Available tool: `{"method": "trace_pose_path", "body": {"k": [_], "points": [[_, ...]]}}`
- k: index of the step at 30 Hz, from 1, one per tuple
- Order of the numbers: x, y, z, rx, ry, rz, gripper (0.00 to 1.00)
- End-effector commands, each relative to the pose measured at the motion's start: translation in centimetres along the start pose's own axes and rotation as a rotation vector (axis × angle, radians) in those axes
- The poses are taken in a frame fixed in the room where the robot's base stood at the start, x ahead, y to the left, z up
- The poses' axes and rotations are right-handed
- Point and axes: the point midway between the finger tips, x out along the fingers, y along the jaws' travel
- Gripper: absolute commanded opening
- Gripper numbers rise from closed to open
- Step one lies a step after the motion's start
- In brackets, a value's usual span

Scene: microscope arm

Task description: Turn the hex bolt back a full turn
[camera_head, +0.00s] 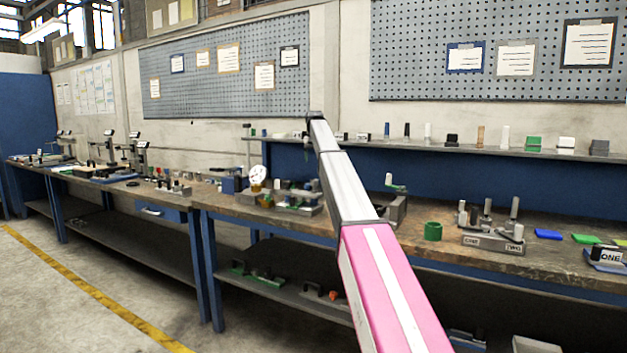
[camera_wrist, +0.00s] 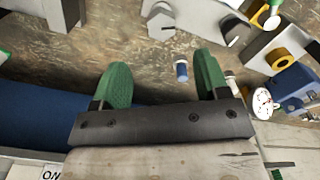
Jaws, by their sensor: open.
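My gripper (camera_wrist: 162,82) shows in the wrist view with its two green fingers spread apart and nothing held between them. It is above the brown bench top, and a small blue and white cylinder (camera_wrist: 181,70) shows beyond the gap between the fingers. I cannot pick out the hex bolt with certainty in either view. A yellow ring-shaped part (camera_wrist: 280,60) sits on a grey block at the right of the wrist view, apart from my fingers. In the head view my pink and white arm crosses the middle, and my gripper does not show.
The long workbench (camera_head: 560,265) carries many fixtures. A green cup (camera_head: 432,231) and a grey block marked ONE and TWO (camera_head: 492,243) stand right of my arm. A white dial (camera_wrist: 263,104) and a blue block (camera_wrist: 296,85) are right of my gripper. Floor in front is clear.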

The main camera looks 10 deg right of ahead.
Motion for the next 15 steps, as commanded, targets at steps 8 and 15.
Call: {"method": "trace_pose_path", "body": {"k": [8, 15], "points": [[0.3, 0.0, 0.0, 0.068, -0.001, 0.000, 0.68], [3.2, 0.0, 0.0, 0.065, -0.001, 0.000, 0.68]]}}
